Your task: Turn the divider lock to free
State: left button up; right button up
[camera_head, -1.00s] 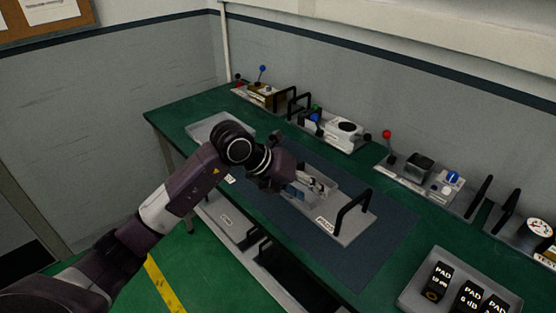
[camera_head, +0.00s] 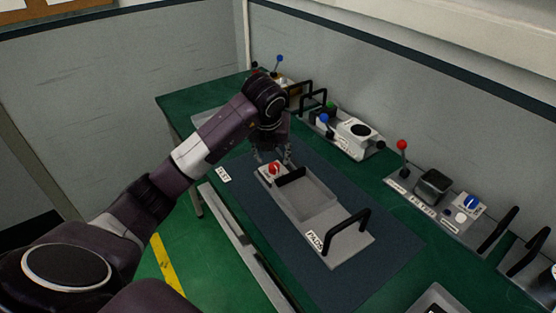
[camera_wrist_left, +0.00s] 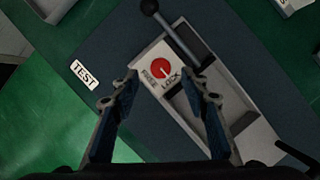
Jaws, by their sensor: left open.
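The divider lock is a red round knob (camera_head: 274,168) on the left end of a grey tray unit (camera_head: 330,241) lying on the dark mat. In the left wrist view the red knob (camera_wrist_left: 161,68) sits on a white plate marked FREE and LOCK, and its pale mark points toward the LOCK side. My right gripper is out of view.
A black handle (camera_head: 347,232) rises from the tray unit's right end. A TEST label (camera_head: 223,174) lies left of the knob. Along the wall stand a white module (camera_head: 355,132), a red-ball lever (camera_head: 402,146) and a blue-knob panel (camera_head: 470,204). The mat's right part is clear.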

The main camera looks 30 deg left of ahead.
aim_at(274, 165)
pick_arm(q)
jog(key=p+x, duration=0.1)
jog(key=x, duration=0.3)
jog(key=shift+s, duration=0.1)
jog(key=shift+w+f, duration=0.35)
jog(key=shift+f, duration=0.2)
jog(key=shift+a, duration=0.1)
jog(key=c, duration=0.5)
grip_shut()
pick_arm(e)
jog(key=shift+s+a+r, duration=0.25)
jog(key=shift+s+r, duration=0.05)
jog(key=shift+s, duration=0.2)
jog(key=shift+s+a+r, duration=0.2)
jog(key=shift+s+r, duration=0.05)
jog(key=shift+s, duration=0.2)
